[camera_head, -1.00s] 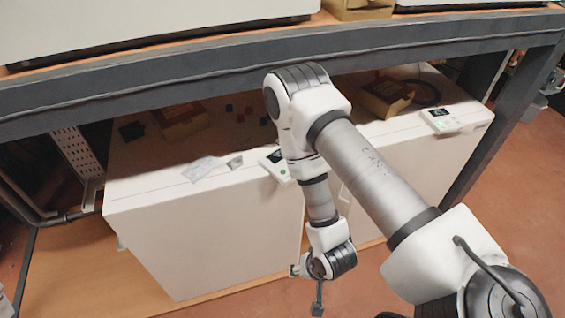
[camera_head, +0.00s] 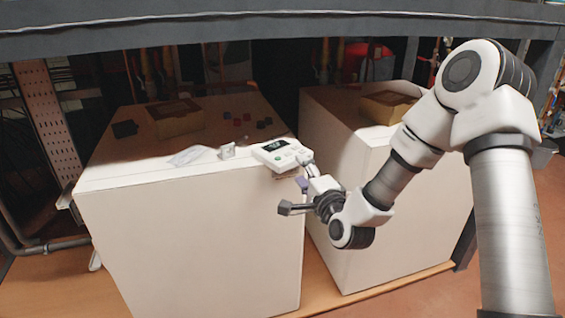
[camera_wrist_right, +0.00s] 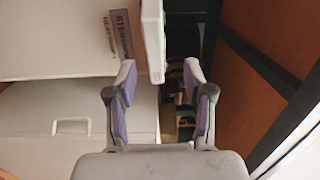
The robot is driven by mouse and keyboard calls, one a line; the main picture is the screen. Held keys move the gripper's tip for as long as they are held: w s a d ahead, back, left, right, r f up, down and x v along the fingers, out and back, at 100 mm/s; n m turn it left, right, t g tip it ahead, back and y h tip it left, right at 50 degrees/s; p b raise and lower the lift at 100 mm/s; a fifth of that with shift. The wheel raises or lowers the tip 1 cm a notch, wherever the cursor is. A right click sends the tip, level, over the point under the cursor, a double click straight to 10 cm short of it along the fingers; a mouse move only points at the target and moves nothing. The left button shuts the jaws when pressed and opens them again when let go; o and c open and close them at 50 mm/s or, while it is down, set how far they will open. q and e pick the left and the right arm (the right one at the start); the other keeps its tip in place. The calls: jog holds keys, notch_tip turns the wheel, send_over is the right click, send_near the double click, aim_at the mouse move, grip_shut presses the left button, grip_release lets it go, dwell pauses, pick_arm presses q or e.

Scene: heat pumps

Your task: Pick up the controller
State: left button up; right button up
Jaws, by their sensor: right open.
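The controller (camera_head: 282,154) is a white box with a dark display and a green button. It lies at the front right corner of the left white cabinet's top, and its end sticks out past the edge. My right gripper (camera_head: 304,173) is open at that end. In the right wrist view the controller (camera_wrist_right: 153,42) shows as a narrow white edge just ahead of and between the open fingertips of my right gripper (camera_wrist_right: 160,78). I cannot tell whether a finger touches it. My left gripper is not in view.
The left white cabinet (camera_head: 190,235) also bears an open cardboard box (camera_head: 175,118), small dark and red parts, a clear bag (camera_head: 190,156) and a small plate. A second white cabinet (camera_head: 345,225) with a box (camera_head: 387,106) stands to the right. A grey beam (camera_head: 250,22) crosses above.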

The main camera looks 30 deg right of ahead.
aim_at(296, 163)
jog(key=w, duration=0.3)
jog(key=w+d, duration=0.1)
jog(key=w, duration=0.1)
jog(key=shift+f+b, duration=0.3)
jog(key=shift+f, duration=0.05)
jog(key=shift+s, duration=0.1)
